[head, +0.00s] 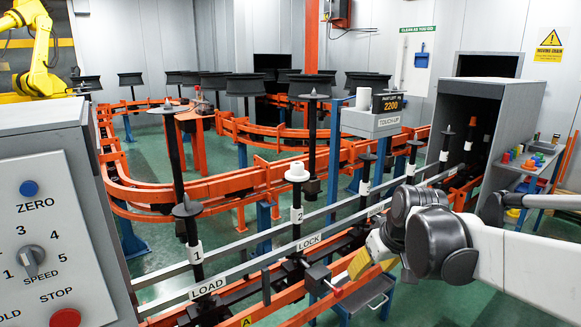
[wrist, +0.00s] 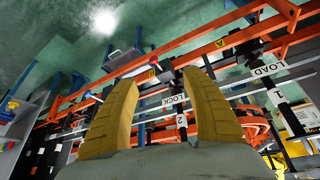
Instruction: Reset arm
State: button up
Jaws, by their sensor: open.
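My gripper (head: 352,268) is at the right of the head view, beside the orange rail and to the right of the LOCK label. Its two yellow fingers stand apart with nothing between them in the wrist view (wrist: 158,82). My arm comes in from the right edge. Spindle 2 (head: 297,214) stands upright left of my gripper, with a white stepped part (head: 297,172) on its top. Spindle 1 (head: 193,240) stands upright at LOAD with no white part on top. In the wrist view, spindle 2 (wrist: 182,127) shows just behind the finger gap.
A grey control panel (head: 52,215) with knob and red stop button fills the left. Orange rails (head: 230,185) with black wheels (head: 245,85) curve behind. A grey booth (head: 470,110) and a shelf of coloured parts (head: 530,158) stand at right. A small grey tray (head: 368,292) sits below my gripper.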

jog(key=s+f+m+t+h, duration=0.1)
jog(key=s+f+m+t, duration=0.1)
jog(key=s, duration=1.9)
jog(key=shift+d+m, duration=0.2)
jog(key=shift+m, duration=0.5)
